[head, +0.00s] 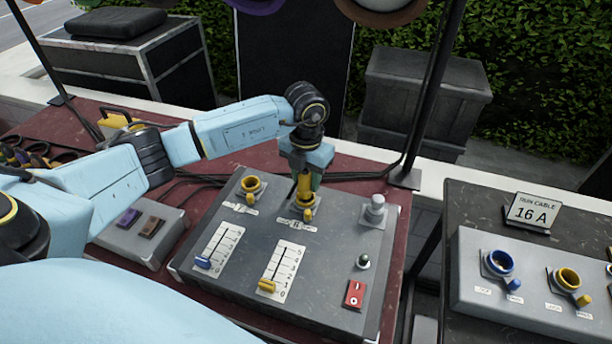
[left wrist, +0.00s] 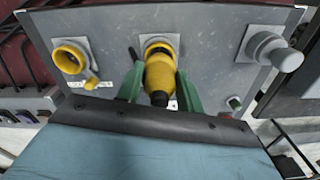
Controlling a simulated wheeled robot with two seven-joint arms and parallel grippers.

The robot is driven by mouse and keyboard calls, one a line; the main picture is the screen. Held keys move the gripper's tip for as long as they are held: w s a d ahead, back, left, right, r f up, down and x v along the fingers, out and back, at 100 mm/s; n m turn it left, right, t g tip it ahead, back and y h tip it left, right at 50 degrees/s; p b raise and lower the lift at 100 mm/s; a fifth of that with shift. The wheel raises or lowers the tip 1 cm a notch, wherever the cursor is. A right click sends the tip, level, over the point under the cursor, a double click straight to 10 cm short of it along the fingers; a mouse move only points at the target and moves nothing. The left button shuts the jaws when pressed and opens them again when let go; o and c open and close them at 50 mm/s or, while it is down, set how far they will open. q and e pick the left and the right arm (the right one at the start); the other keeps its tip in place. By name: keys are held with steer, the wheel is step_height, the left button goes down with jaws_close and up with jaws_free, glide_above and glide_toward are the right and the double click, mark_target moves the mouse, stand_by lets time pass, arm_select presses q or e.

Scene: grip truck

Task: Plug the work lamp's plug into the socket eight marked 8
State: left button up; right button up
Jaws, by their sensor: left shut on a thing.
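The yellow plug (left wrist: 160,75) is between the green fingers of my left gripper (left wrist: 158,88), which is shut on it. In the left wrist view the plug's front end is at a yellow socket (left wrist: 157,46) on the grey panel. I cannot tell how deep it sits. In the head view my left gripper (head: 305,180) is over this socket, and the plug (head: 304,183) is partly hidden by it. The label below this socket (head: 296,223) is too small and covered to read surely. My right gripper is not in view.
The grey panel (head: 215,280) also has another yellow socket (head: 251,186), a grey capped fitting (head: 376,210), two sliders and a red switch (head: 355,294). A box with blue and yellow sockets (head: 470,300) stands at right by a "16 A" sign (head: 533,212). Black cables lie behind the panel.

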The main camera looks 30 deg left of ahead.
arm_select(q)
steer(key=shift+f+b, duration=1)
steer(key=shift+f, duration=0.4)
steer(key=o, duration=1.4)
steer(key=shift+o, duration=0.2)
steer(key=shift+r, duration=0.15)
steer(key=shift+r+p, duration=1.85)
steer(key=shift+r, duration=0.55)
